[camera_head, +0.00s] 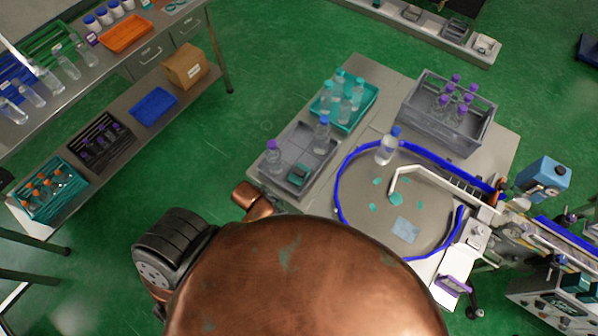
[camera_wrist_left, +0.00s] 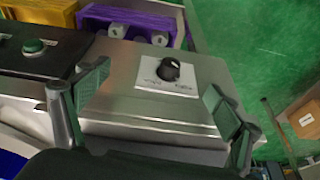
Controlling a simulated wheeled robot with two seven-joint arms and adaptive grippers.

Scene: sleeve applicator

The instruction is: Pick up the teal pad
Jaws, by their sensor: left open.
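A small dark teal block (camera_head: 298,173), which looks like the teal pad, lies in the grey tray (camera_head: 318,190) at the near left of the table, in the head view. Flat teal patches (camera_head: 396,199) also show on the round turntable surface. My left gripper (camera_wrist_left: 157,98) is open and empty in the left wrist view, its two ridged green fingertips wide apart. Beyond and between them is a metal box top with a black knob (camera_wrist_left: 168,69) on a white plate. No teal pad shows in the wrist view. My right gripper is not in view.
Clear bottles stand in the grey tray and a teal tray (camera_head: 345,121). A grey crate (camera_head: 474,137) holds purple-capped bottles. A blue rail (camera_head: 338,182) rings the turntable. The wrist view shows a green button (camera_wrist_left: 33,46) and purple bin (camera_wrist_left: 130,18).

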